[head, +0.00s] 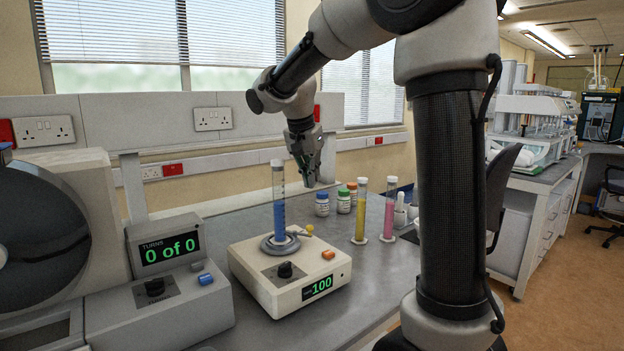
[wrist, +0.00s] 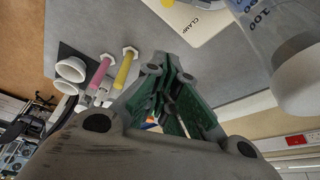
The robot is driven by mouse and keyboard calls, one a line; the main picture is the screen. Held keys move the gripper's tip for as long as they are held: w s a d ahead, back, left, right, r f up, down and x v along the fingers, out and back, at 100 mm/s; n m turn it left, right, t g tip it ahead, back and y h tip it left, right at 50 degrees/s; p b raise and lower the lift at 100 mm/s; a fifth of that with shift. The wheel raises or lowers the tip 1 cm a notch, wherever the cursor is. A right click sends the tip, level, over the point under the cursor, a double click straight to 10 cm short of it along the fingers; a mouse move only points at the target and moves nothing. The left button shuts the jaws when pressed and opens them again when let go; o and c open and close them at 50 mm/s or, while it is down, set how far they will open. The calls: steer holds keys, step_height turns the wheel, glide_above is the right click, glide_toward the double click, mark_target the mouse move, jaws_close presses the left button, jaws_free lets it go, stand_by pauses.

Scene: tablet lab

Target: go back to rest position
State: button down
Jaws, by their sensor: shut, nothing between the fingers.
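My gripper (head: 310,172) hangs above the bench, behind and to the right of the blue-filled cylinder in the head view. Its fingers are shut and empty, and they show up close in the wrist view (wrist: 176,90). The cylinder (head: 279,200) stands upright on a cream device (head: 262,279) with a green display reading 100. My gripper is apart from it. In the wrist view the cylinder (wrist: 262,30) is close by at the upper right, partly cut off.
A yellow tube (head: 361,212) and a pink tube (head: 389,212) stand right of the device. Small capped bottles (head: 343,201) stand behind them. The bench front (head: 385,285) is clear.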

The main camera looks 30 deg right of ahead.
steer(key=s+f+n+t+y, duration=0.1)
steer(key=s+n, duration=0.4)
steer(key=s, duration=0.9)
steer(key=s+f+n+t+y, duration=0.1)
steer(key=s+n, duration=0.5)
steer(key=s, duration=0.8)
step_height(320, 180, down, 2)
steer(key=shift+f+y, duration=0.25)
steer(key=shift+y, duration=0.35)
